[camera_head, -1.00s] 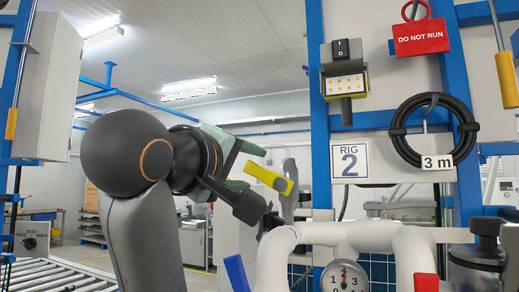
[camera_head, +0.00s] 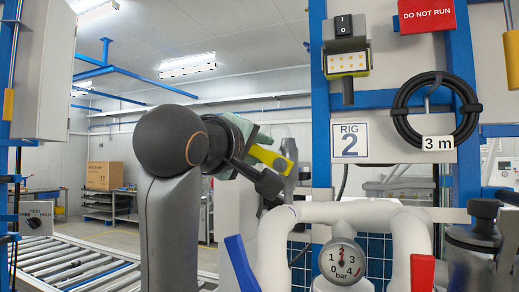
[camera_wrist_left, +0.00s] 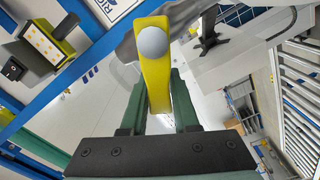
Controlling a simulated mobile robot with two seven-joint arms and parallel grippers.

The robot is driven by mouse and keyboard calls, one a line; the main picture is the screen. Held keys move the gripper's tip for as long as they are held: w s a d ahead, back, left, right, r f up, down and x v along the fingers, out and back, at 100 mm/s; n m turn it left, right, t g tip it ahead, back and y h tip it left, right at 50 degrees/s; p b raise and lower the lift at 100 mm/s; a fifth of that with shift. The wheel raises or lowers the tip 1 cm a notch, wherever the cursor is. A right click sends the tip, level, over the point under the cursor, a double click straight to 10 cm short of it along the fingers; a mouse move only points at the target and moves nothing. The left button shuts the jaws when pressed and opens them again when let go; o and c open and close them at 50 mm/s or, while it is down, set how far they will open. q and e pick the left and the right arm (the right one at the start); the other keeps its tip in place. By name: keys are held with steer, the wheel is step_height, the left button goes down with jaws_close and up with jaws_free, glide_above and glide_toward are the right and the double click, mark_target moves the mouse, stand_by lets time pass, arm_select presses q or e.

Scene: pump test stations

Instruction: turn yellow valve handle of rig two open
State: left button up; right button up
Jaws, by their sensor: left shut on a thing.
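The yellow valve handle (camera_head: 270,158) stands left of the RIG 2 sign in the head view, close to a grey valve body. My left gripper (camera_head: 266,164) is shut on it, and the fingers hide part of it. In the left wrist view the handle (camera_wrist_left: 156,75) runs between the two green fingers (camera_wrist_left: 160,105) of my left gripper. A grey rounded knob or stem end (camera_wrist_left: 152,42) shows at its far end. My right gripper is not in view.
White pipes (camera_head: 330,212) run below the handle, with a pressure gauge (camera_head: 342,260), a blue handle (camera_head: 242,265) and a red one (camera_head: 422,272). The RIG 2 sign (camera_head: 349,140), a lamp (camera_head: 346,60) and a coiled black cable (camera_head: 400,110) hang on the blue frame. A roller conveyor (camera_head: 80,268) lies left.

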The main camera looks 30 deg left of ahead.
arm_select(q)
jaws_close()
steer(key=shift+d+r+m, duration=0.2)
steer(key=shift+r+m, duration=0.1)
steer(key=shift+m, duration=0.45)
steer(key=shift+d+r+m, duration=0.2)
steer(key=shift+r+m, duration=0.05)
steer(key=shift+m, duration=0.5)
steer(key=o, duration=0.6)
jaws_free()
steer(key=shift+a+f, duration=0.1)
